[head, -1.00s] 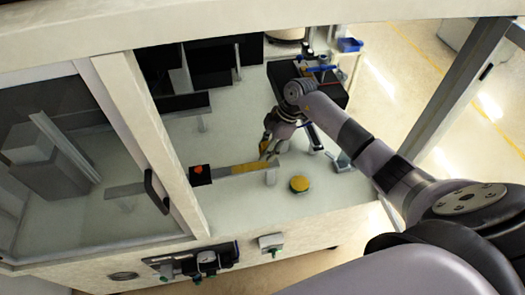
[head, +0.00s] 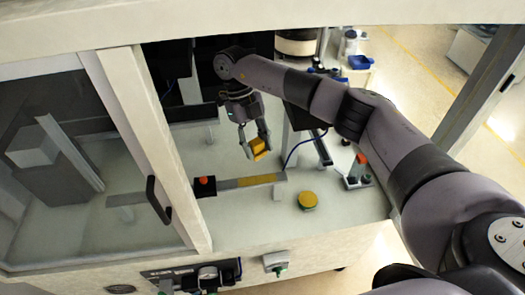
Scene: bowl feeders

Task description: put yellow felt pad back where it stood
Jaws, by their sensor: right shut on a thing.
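My right gripper (head: 256,148) hangs down inside the machine's opening. It is shut on a small yellow piece, which I take to be the yellow felt pad (head: 259,146). The pad sits between the fingertips, tilted, and appears to be above the white table and behind the rail. The fingers hide part of its sides. A grey rail (head: 230,184) with a yellow stretch along its top runs below the gripper in the picture. My left gripper is not in view.
A round yellow-topped button (head: 307,201) stands on the white table (head: 240,215) to the right. A black block with a red knob (head: 204,186) is at the rail's left. A frame post and glass door (head: 80,150) stand left. Dark panels are behind.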

